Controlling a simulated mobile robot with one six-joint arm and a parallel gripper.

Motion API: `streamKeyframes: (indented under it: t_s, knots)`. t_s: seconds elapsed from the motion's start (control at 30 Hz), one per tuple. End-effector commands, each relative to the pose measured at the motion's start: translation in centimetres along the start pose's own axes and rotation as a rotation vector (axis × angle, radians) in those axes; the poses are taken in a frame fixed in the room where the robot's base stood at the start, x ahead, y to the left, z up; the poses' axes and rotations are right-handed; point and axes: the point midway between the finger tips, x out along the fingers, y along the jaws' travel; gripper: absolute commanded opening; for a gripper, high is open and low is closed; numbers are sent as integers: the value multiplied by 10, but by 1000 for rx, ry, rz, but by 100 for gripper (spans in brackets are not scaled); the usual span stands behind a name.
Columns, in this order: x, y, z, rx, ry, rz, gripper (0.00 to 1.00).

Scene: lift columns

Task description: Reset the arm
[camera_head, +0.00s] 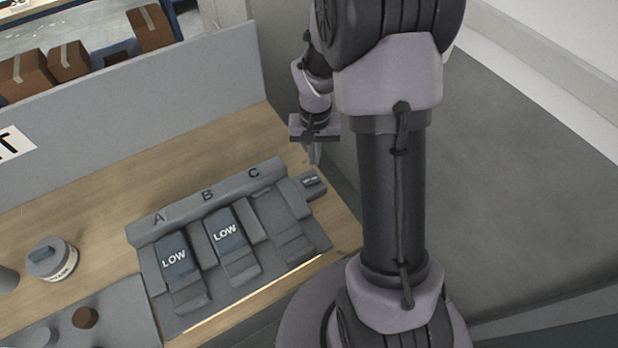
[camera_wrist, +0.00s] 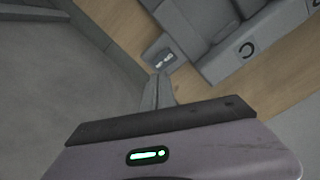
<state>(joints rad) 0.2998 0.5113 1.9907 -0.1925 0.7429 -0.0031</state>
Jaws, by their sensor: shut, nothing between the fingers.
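My gripper (camera_head: 314,152) is above the right end of the workbench, beside the C end of a grey control panel (camera_head: 165,309). Its fingers are shut and empty. In the wrist view my gripper (camera_wrist: 158,78) points at a small dark labelled block (camera_wrist: 160,54) on the bench, which also shows in the head view (camera_head: 310,182). I cannot tell whether the fingertips touch it. The panel has columns marked A, B and C. Columns A and B each show a dark LOW tile (camera_head: 174,256). Column C shows no LOW tile.
A round grey container (camera_head: 52,260) and a brown knob (camera_head: 85,317) are at the left. A grey partition (camera_head: 130,110) runs behind the bench, with cardboard boxes (camera_head: 68,62) on a shelf beyond. Open grey floor (camera_head: 500,160) lies to the right.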

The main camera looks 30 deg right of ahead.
Motion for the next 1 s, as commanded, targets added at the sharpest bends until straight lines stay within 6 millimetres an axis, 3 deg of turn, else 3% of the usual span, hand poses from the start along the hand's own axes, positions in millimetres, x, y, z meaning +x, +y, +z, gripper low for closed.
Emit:
streamKeyframes:
  t_s: [0.2, 0.3, 0.37, 0.5, 0.6, 0.7, 0.83, 1.0]
  knots:
    - [-2, -1, 1, -1, 5, -2, 0]
    - [-31, -15, 13, -7, 57, -28, 0]
    - [-61, -29, 33, -16, 114, -62, 0]
    - [-119, -54, 111, -46, 247, -177, 0]
    - [-135, -61, 166, -72, 320, -262, 0]
    - [-138, -63, 205, -92, 366, -328, 0]
    - [-138, -62, 227, -106, 393, -370, 0]
    - [-139, -62, 230, -107, 394, -375, 0]
